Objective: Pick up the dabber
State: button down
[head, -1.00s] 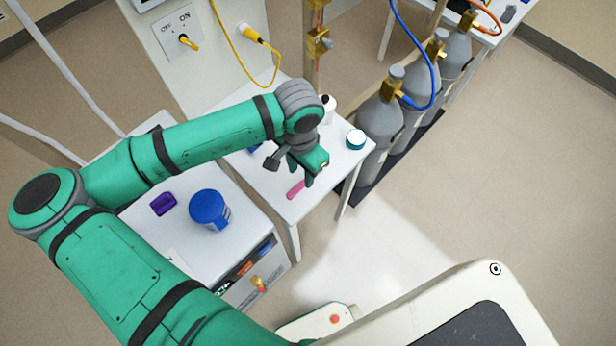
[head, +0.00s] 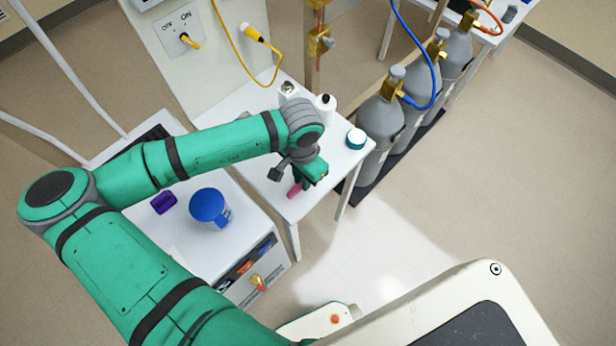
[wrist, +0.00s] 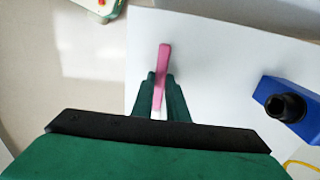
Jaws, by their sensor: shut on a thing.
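The dabber is a slim pink stick (wrist: 164,62). In the wrist view it stands between the two green fingers of my gripper (wrist: 161,80), which are shut on it, and its far end sticks out beyond the fingertips. In the head view my gripper (head: 303,180) is low over the white side table (head: 322,188), and the pink end of the dabber (head: 294,191) shows just below it. I cannot tell whether the dabber still touches the table.
A blue block with a black knob (wrist: 295,92) is on the table to the right in the wrist view. A teal-banded white jar (head: 356,138) and white bottles (head: 325,104) stand near. A blue tub (head: 209,206) and purple item (head: 163,203) sit on the cabinet. Grey cylinders (head: 379,125) stand right.

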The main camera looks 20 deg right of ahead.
jog(key=shift+w+r, duration=0.1)
jog(key=shift+r, duration=0.7)
jog(key=s+d+r, duration=0.7)
jog(key=s+r, duration=0.4)
jog(key=shift+s+d+r, duration=0.25)
jog(key=shift+s+d, duration=0.1)
jog(key=shift+s, duration=0.05)
